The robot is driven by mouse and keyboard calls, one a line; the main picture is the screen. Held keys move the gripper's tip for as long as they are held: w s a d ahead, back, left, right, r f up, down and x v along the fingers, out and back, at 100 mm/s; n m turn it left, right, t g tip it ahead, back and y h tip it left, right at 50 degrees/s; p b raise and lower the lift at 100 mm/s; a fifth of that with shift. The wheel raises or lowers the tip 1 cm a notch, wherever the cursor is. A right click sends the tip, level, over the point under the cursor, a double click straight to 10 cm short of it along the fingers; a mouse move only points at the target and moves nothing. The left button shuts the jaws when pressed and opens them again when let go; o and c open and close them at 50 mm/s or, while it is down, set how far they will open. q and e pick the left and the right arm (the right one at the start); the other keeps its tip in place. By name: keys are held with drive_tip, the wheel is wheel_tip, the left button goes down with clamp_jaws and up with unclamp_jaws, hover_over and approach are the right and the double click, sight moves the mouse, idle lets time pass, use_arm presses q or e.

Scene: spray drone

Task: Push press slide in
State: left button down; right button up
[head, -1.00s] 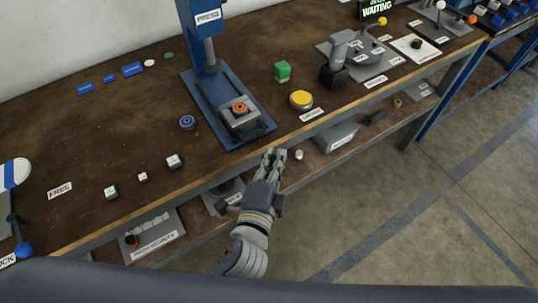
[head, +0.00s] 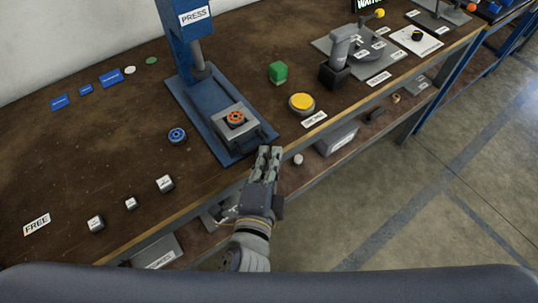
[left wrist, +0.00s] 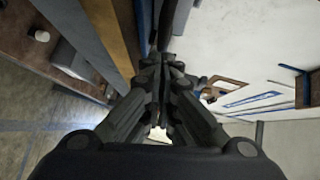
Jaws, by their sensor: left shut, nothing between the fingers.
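The blue press (head: 182,42) stands on the bench with its ram above a blue base plate (head: 200,118). A grey slide (head: 246,133) sits on the base, toward its front end, with an orange round part (head: 236,118) on top. My left gripper (head: 270,153) is shut and empty, just in front of the slide's front end at the bench edge. I cannot tell whether it touches the slide. In the left wrist view the shut fingers (left wrist: 162,62) fill the middle, and the slide cannot be made out. My right gripper is not in view.
A yellow button (head: 302,102) and a green block (head: 278,72) stand right of the press. A blue round part (head: 177,135) and small white cubes (head: 165,184) lie left of it. The bench's front edge and a lower shelf are close to my arm.

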sight(249, 133)
use_arm(q)
drive_tip(key=w+a+p, duration=0.1)
drive_tip(key=w, duration=0.1)
drive_tip(key=w+a+p, duration=0.3)
drive_tip(key=w, duration=0.1)
drive_tip(key=shift+w+a+r+p, duration=0.1)
drive_tip(key=shift+w+a+p, duration=0.05)
drive_tip(key=shift+a+p, duration=0.15)
drive_tip(key=shift+w, duration=0.1)
